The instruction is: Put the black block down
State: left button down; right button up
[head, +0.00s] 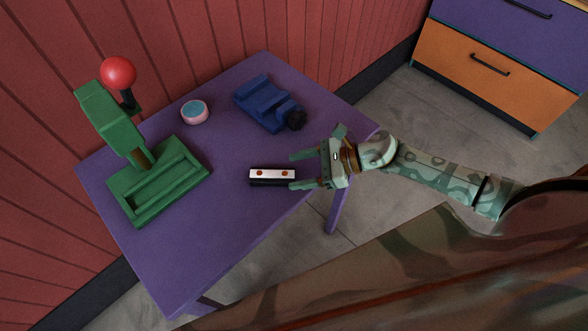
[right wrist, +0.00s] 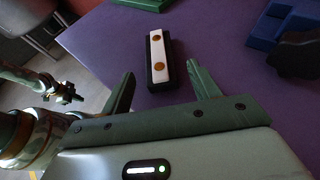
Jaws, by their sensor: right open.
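The black block (head: 272,183) has a white top strip with two orange-brown dots. It appears to lie flat on the purple table (head: 220,240), near its front right edge. My right gripper (head: 291,171) is open and empty at the block's right end. In the right wrist view the block (right wrist: 148,76) lies just ahead of the gap between the open fingers (right wrist: 160,80), not gripped. Whether a finger touches it, I cannot tell. A distant gripper (right wrist: 68,93) at the left of that view seems to be my left one; its jaws are too small to read.
A green press (head: 160,185) with a red ball knob (head: 118,72) stands at the table's left. A pink cup (head: 195,111) and a blue fixture (head: 265,103) with a black knob stand towards the back. The table's front middle is clear. A drawer cabinet (head: 490,60) stands behind right.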

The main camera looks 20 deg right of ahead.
jog(key=v, duration=1)
jog(key=shift+b, duration=0.4)
jog(key=shift+s+d, duration=0.1)
jog(key=shift+s, duration=0.05)
